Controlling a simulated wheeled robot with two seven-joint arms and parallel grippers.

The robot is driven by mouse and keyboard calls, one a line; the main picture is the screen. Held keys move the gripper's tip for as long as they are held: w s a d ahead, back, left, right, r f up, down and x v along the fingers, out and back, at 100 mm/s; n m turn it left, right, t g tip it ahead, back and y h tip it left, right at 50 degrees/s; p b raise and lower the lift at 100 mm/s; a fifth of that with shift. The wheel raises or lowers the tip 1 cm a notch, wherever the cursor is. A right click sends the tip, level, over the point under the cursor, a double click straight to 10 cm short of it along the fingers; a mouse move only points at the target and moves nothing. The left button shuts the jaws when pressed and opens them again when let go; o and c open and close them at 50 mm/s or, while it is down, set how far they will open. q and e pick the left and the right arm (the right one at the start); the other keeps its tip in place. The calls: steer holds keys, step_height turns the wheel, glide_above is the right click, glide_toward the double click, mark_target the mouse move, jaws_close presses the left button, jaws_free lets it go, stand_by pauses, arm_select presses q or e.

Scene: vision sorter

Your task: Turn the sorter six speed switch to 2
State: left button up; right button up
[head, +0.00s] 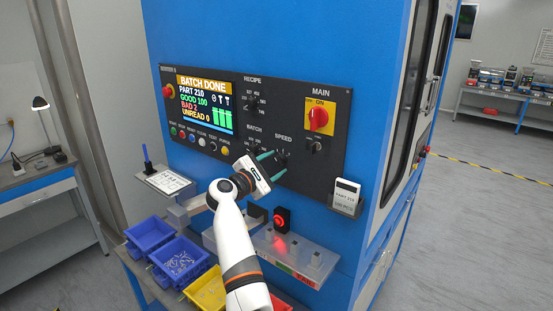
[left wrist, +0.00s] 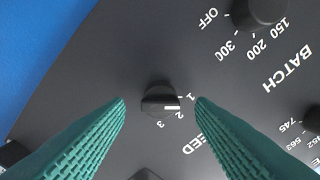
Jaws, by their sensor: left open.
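The black speed switch (head: 283,158) is a small round knob at the lower right of the panel's dial group, above the SPEED label in the left wrist view (left wrist: 160,99). Its white mark points to the right in that view, toward the side with 1 and 2; I cannot tell exactly which number it meets. The numbers 1, 2 and 3 run around its right and lower side. My left gripper (head: 275,166) is open, its green fingers in front of the panel at the switch. In the left wrist view the fingertips (left wrist: 160,103) stand either side of the knob, apart from it.
The batch dial (left wrist: 262,10) is near the speed switch. The red and yellow main switch (head: 318,116) is to the right. The screen (head: 205,101) reads BATCH DONE. Below are blue bins (head: 150,235), a yellow bin (head: 207,290) and a red-lit sensor (head: 281,221).

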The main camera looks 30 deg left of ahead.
arm_select(q)
steer(key=shift+w, duration=0.9)
steer(key=c, duration=1)
steer(key=shift+o, duration=0.2)
